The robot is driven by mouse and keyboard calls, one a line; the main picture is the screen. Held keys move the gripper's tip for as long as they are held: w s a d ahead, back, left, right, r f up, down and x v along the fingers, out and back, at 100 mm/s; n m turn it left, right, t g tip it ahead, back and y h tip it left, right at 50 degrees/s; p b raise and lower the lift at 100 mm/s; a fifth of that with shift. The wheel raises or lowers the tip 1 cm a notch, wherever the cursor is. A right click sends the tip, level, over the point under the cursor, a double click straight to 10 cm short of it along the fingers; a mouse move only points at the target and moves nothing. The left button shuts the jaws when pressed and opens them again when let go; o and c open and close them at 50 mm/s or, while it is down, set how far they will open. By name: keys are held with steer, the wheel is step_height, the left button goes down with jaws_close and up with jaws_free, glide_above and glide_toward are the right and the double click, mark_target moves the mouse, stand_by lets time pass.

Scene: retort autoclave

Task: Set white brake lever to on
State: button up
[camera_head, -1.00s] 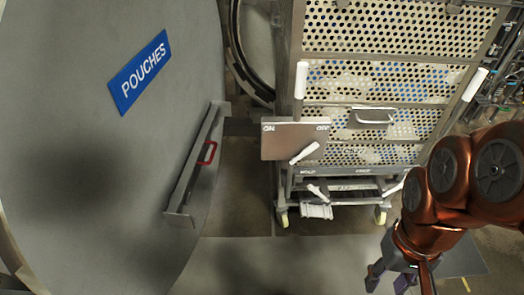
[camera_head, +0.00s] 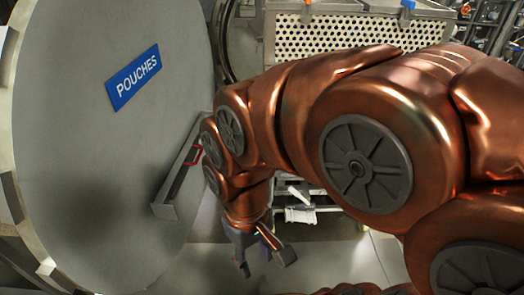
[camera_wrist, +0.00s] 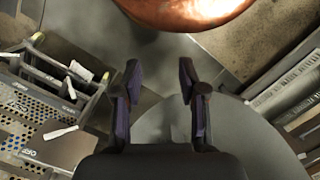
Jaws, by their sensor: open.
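A white lever (camera_wrist: 60,132) lies across a grey plate (camera_wrist: 85,150) on the cart, at the left of the wrist view. The plate's OFF mark shows near the lever's tip; I cannot make out its ON mark. My arm hides the plate in the head view. A second white lever (camera_head: 298,193) and a white pedal-like block (camera_head: 300,214) sit low on the cart, right of my wrist. My gripper (camera_head: 265,262) is open and empty, pointing down in front of the cart. In the wrist view its fingers (camera_wrist: 160,78) are apart, with floor between them.
A big round grey door (camera_head: 90,150) with a blue POUCHES sign (camera_head: 133,77) and a bar with a red handle (camera_head: 196,155) stands close left of my gripper. The cart's perforated panel (camera_head: 350,33) is behind my arm. Floor (camera_head: 330,255) is clear around the gripper.

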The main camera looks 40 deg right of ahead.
steer(key=w+d+n+t+y, duration=0.15)
steer(key=w+d, duration=0.25)
steer(key=w, duration=0.6)
steer(key=w+d+n+y, duration=0.1)
steer(key=w+d+n, duration=0.3)
steer(key=w, duration=0.7)
steer(key=w+d+n+y, duration=0.1)
steer(key=w+d, duration=0.4)
steer(key=w, duration=0.5)
steer(key=w+d+f+n+t, duration=0.1)
steer(key=d+f, duration=0.4)
steer(key=d, duration=0.6)
steer(key=w+d+f+n+t, duration=0.1)
steer(key=d+f, duration=0.4)
steer(key=d, duration=0.6)
steer(key=w+d+f+n+t+b, duration=0.1)
steer(key=w+d+f, duration=0.1)
steer(key=d+f, duration=0.4)
steer(key=shift+w+d+n, duration=0.2)
steer(key=shift+d, duration=1.1)
steer(key=shift+w+d+n, duration=0.15)
steer(key=shift+w+d, duration=0.05)
steer(key=shift+d, duration=1.05)
steer(key=shift+d+f, duration=0.1)
steer(key=p+x, duration=0.2)
steer(key=x, duration=0.5)
steer(key=shift+w+f, duration=0.1)
steer(key=shift+f, duration=0.15)
